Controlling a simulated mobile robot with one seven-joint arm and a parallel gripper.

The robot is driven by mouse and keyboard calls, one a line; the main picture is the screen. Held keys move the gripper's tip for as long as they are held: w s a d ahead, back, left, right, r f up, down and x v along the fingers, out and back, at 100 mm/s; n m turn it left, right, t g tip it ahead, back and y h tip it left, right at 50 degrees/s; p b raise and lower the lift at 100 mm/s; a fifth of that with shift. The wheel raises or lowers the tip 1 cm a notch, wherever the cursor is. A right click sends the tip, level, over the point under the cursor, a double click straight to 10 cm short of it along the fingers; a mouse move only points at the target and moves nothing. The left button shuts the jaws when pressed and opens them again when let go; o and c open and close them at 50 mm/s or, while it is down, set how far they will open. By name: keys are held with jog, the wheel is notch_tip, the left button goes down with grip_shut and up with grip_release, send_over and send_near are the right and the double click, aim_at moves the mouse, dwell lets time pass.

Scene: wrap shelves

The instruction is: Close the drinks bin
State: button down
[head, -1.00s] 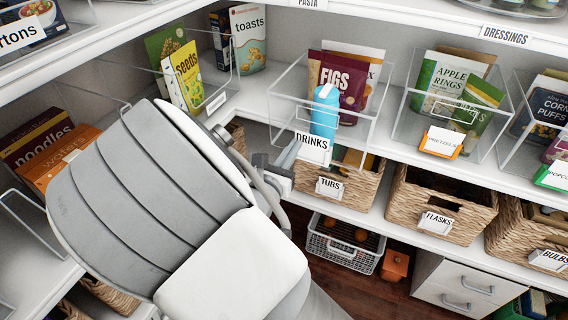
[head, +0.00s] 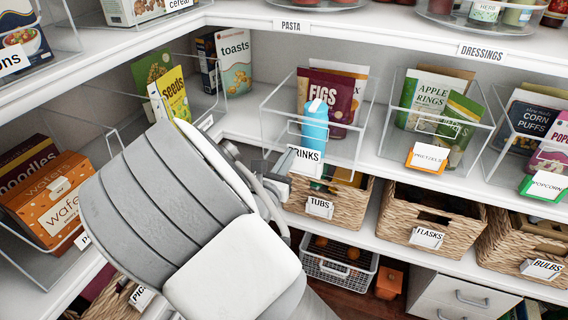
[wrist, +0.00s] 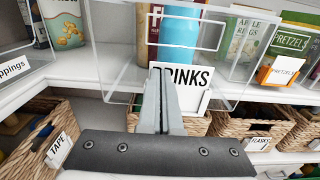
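The drinks bin (head: 268,118) is a clear open-topped bin on the middle shelf, with a white DRINKS label (head: 307,162) on its front. Its front sticks out past the shelf edge. It holds a blue bottle (head: 315,125) and a FIGS pouch (head: 334,92). In the wrist view the label (wrist: 190,78) is just beyond my gripper (wrist: 162,74). Its two fingers are together with nothing seen between them, and they cover part of the label. I cannot tell whether they touch the bin. In the head view my arm hides most of the gripper.
An apple rings bin (head: 388,128) stands to the right on the same shelf. Wicker baskets marked TUBS (head: 345,200) and FLASKS (head: 405,200) are below. A seeds packet (head: 172,94) and a toasts box (head: 236,62) are to the left. The space before the shelves is clear apart from my arm.

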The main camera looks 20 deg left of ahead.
jog(key=w, duration=0.4)
jog(key=w+d, duration=0.1)
jog(key=w, duration=0.8)
jog(key=shift+w+d, duration=0.3)
jog(key=shift+w+r, duration=0.1)
jog(key=shift+w+d+r, duration=0.1)
jog(key=shift+r, duration=0.1)
